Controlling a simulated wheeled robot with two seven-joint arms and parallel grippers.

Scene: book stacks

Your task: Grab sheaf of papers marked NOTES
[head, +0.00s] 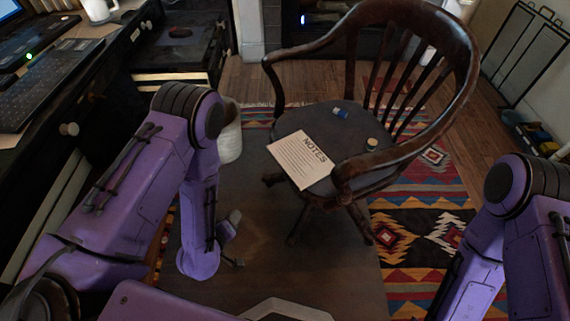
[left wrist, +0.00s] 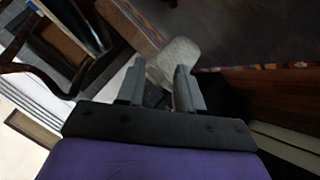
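The sheaf of papers marked NOTES (head: 298,161) lies on the seat of a dark wooden armchair (head: 350,168). Its near left edge reaches past the seat's edge. My left gripper (head: 240,240) is low, in front of the chair and to the left of it, apart from the papers. In the left wrist view my left gripper (left wrist: 161,85) has its two fingers apart with nothing held between them. The papers are not clearly seen in that view. My right arm comes in at the right of the head view, but its gripper is out of the picture.
A small blue item (head: 341,113) and a small round yellowish item (head: 371,144) are on the seat. The chair's armrests and back curve around it. A desk with a keyboard (head: 45,82) stands at the left. A patterned rug (head: 430,235) lies under and right of the chair.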

